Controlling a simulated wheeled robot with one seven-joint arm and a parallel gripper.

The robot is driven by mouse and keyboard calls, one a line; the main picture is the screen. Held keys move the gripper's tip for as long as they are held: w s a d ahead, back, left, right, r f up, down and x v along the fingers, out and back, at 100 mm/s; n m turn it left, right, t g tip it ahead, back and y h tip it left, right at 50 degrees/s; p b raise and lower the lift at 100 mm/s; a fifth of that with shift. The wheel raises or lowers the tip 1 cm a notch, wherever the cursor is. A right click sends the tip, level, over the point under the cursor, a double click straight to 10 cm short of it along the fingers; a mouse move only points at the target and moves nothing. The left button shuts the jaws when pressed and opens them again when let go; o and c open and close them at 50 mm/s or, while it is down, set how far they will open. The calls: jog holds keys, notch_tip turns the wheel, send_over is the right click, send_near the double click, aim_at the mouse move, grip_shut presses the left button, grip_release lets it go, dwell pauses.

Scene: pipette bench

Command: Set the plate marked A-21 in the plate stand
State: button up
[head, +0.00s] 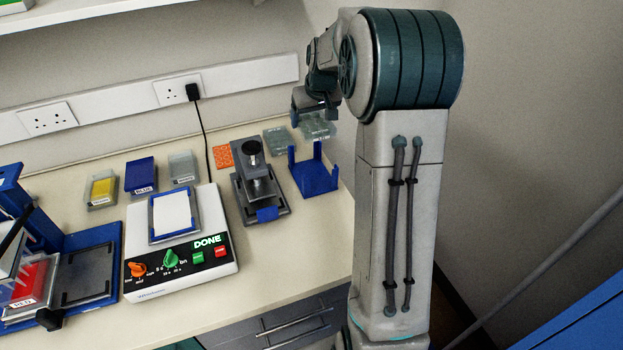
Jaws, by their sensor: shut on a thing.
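My gripper (309,107) is shut on a clear plate (318,127). The plate has a small white label whose text is too small to read for certain. It is held over the back part of the blue plate stand (315,179), which has upright posts and stands near the bench's right end. I cannot tell whether the plate touches the stand's posts. Another clear plate (277,141) lies on the bench just left of the stand; I cannot read a mark on it.
A grey press-like device (259,185) stands close left of the stand. An orange rack (223,156), tip boxes (141,175) and a white device reading DONE (180,245) are further left. The bench (320,235) is bare in front of the stand.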

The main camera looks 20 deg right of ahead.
jog(key=b, duration=0.7)
send_over(310, 173)
jog(key=s, duration=0.2)
notch_tip(310, 173, down, 8)
notch_tip(310, 173, down, 10)
jog(key=shift+w+d+r+p, duration=0.1)
jog(key=shift+w+p, duration=0.05)
jog(key=shift+p, duration=0.45)
jog(key=shift+f+b, duration=0.35)
jog(key=o, duration=1.1)
jog(key=shift+c, duration=0.2)
jog(key=shift+r, duration=0.15)
